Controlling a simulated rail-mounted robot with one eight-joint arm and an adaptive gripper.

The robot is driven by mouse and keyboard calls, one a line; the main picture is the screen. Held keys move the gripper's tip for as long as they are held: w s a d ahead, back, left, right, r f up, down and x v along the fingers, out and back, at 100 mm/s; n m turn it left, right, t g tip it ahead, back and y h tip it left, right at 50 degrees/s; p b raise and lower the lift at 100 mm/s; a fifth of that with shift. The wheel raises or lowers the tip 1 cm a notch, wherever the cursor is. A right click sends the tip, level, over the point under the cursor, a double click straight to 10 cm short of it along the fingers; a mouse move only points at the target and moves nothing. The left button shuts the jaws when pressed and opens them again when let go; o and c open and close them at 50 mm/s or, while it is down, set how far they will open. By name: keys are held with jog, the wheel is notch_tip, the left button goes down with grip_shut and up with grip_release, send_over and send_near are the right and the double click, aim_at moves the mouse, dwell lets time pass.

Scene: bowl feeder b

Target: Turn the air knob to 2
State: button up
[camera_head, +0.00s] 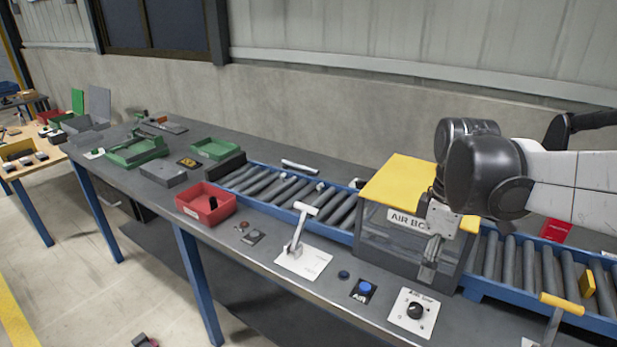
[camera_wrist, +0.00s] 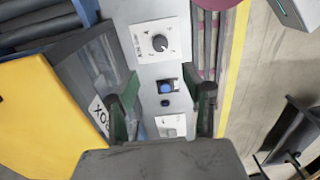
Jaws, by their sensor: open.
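The air knob (camera_head: 415,310) is a round black knob on a white plate at the front edge of the bench, in front of the air box. In the wrist view the knob (camera_wrist: 160,43) shows at the top middle, with small marks around it that are too small to read. My gripper (camera_head: 428,272) points down in front of the air box, above and behind the knob plate. In the wrist view my gripper (camera_wrist: 165,90) has its two fingers spread wide and empty, with the knob beyond the fingertips and apart from them.
The air box (camera_head: 407,240) with a yellow lid stands close beside my gripper. A blue AIR button (camera_head: 365,287) sits left of the knob. A white lever (camera_head: 297,235) stands further left. A yellow-handled lever (camera_head: 560,304) is at the right. A roller conveyor (camera_head: 512,265) runs behind.

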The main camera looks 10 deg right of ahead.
aim_at(416, 307)
notch_tip(416, 307, down, 14)
jog(key=b, duration=0.3)
jog(key=shift+r, duration=0.2)
grip_shut()
dwell(0.4)
